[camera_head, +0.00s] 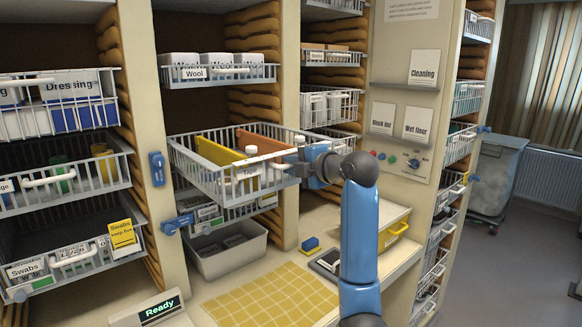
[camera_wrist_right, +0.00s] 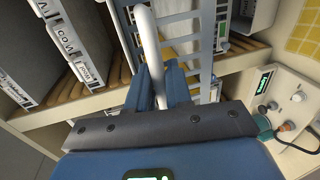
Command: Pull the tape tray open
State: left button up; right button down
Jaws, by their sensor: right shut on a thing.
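The tape tray (camera_head: 190,172) is a pale wire basket with a "Tape" label on its front. It stands out of the middle bay, further forward than the wool tray above it. Yellow and orange upright pieces and white-capped items show inside. My right gripper (camera_head: 300,170) is at the right end of the tray's front. In the right wrist view its blue fingers (camera_wrist_right: 162,88) are shut around the white bar handle (camera_wrist_right: 148,40). My left gripper is not in view.
The wool tray (camera_head: 218,79) is above, and a grey bin (camera_head: 228,262) and a labelled basket are below. A worktop with a yellow grid mat (camera_head: 265,298) lies in front. The swabs tray (camera_head: 40,285) stands out at the left. A control panel (camera_head: 400,157) is at the right.

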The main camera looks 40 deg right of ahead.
dwell(0.3)
jog(key=c, duration=1.2)
grip_release()
jog(key=b+v, duration=0.3)
jog(key=v, duration=0.7)
jog(key=shift+s+r, duration=0.1)
jog(key=shift+s, duration=0.25)
